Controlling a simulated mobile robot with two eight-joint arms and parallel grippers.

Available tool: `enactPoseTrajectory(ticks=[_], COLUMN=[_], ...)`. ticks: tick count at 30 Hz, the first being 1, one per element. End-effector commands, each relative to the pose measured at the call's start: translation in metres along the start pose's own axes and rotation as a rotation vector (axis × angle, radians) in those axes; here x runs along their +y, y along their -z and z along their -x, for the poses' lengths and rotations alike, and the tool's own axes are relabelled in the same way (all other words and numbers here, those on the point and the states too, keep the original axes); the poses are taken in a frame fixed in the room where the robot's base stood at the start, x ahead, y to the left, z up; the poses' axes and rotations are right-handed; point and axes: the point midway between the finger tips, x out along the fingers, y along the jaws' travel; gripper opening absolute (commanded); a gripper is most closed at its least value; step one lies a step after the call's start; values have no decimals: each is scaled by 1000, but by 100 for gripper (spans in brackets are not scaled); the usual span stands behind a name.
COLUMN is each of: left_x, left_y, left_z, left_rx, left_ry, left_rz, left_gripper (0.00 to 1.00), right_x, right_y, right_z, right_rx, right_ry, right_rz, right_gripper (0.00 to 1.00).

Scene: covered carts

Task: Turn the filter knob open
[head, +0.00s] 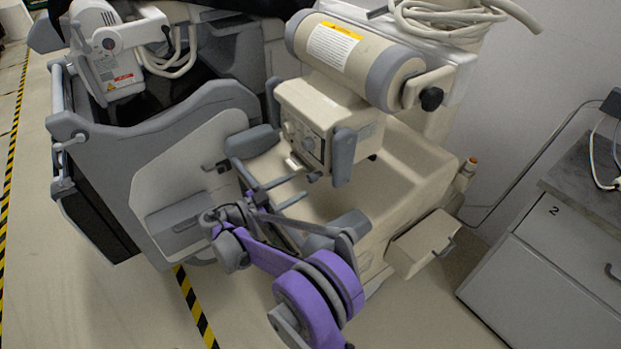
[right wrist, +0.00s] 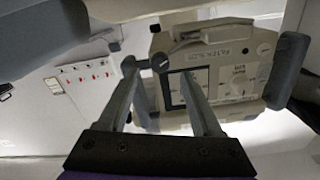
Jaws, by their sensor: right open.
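A beige control box (head: 318,125) with a panel of knobs hangs under the cylinder of a medical cart. My right gripper (head: 304,187) is open and empty, below and in front of the box.
Grey handles flank the box, one at its right (head: 342,157). The beige cylinder (head: 350,58) lies above. A grey-sided cart (head: 185,155) stands close at left. An open beige drawer (head: 422,243) juts out at lower right, and a cabinet (head: 560,255) stands beyond.

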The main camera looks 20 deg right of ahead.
Motion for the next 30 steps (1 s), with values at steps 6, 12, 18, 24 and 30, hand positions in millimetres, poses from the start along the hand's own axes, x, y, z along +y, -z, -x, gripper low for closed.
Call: enactPoseTrajectory(ticks=[6,12,18,24,30], left_x=[0,0,0,0,0], left_y=[0,0,0,0,0], left_z=[-1,-1,-1,-1,-1], left_rx=[0,0,0,0,0], left_ry=[0,0,0,0,0], left_rz=[0,0,0,0,0], left_gripper=[50,50,50,50,50], right_x=[1,0,0,0,0], right_y=[0,0,0,0,0], right_z=[-39,-56,-58,-58,-58], right_rx=[1,0,-1,-1,-1], right_ry=[-2,-1,0,0,0], right_rz=[1,1,1,1,1], right_gripper=[66,66,66,50,14])
